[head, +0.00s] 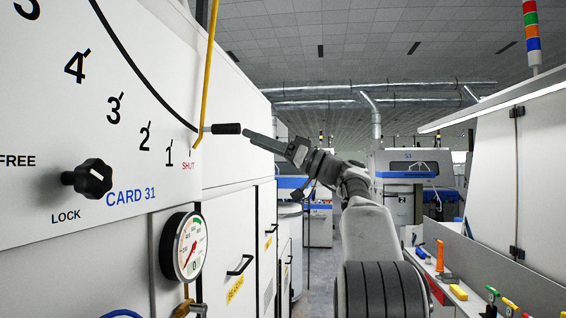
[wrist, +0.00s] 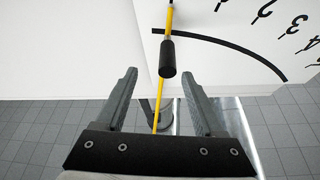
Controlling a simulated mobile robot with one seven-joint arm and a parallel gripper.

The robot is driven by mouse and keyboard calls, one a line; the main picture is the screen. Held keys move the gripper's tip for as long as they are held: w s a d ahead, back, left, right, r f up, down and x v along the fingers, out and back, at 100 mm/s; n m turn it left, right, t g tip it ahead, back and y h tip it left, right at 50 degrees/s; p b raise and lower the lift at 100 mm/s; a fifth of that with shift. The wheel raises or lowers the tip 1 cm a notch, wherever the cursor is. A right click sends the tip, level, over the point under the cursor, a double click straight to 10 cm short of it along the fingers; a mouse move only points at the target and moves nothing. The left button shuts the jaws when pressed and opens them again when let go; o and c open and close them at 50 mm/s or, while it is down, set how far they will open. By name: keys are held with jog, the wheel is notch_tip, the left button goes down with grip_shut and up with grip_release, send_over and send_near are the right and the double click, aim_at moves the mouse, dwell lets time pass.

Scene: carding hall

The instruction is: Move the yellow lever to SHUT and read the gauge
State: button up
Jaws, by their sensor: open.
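The yellow lever (head: 207,75) runs down the white panel, its lower end just above the red SHUT mark (head: 188,166) and right of the 1. Its black handle (head: 226,129) sticks out to the right; in the wrist view the handle (wrist: 168,58) stands ahead, between the lines of the two fingers. My gripper (head: 250,138) is open, its tips close to the handle's end; whether they overlap it is unclear. It also shows in the wrist view (wrist: 159,78). The round gauge (head: 184,246) is below right of the panel; its needle is too small to read surely.
White cabinet doors (head: 238,240) with black handles line the left. A bench (head: 462,295) with coloured tools and a white machine (head: 520,160) stand right. The aisle between is partly free.

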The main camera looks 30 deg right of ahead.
jog(key=b+v, duration=0.1)
jog(key=v, duration=0.6)
dwell(0.3)
jog(key=w+a+f+m+g+h, duration=0.1)
jog(key=a+f+m+h, duration=0.1)
jog(key=a+f, duration=0.4)
jog(key=a+f+m+g+h, duration=0.2)
jog(key=a+f+m, duration=0.1)
jog(key=a, duration=0.5)
jog(key=s+a+f+m+g+h+b, duration=0.1)
jog(key=s+a+f+g+h, duration=0.1)
jog(key=s+a+f, duration=0.3)
jog(key=s+a+f+m+g+h, duration=0.1)
jog(key=s+a+f+h, duration=0.1)
jog(key=a+f, duration=0.3)
jog(key=s+d+f+g+h, duration=0.2)
jog(key=s+f+h, duration=0.6)
jog(key=s+f, duration=1.5)
jog(key=shift+s+f+g+h+p, duration=0.3)
jog(key=shift+f+g, duration=0.05)
jog(key=shift+g, duration=0.35)
jog(key=shift+d, duration=0.2)
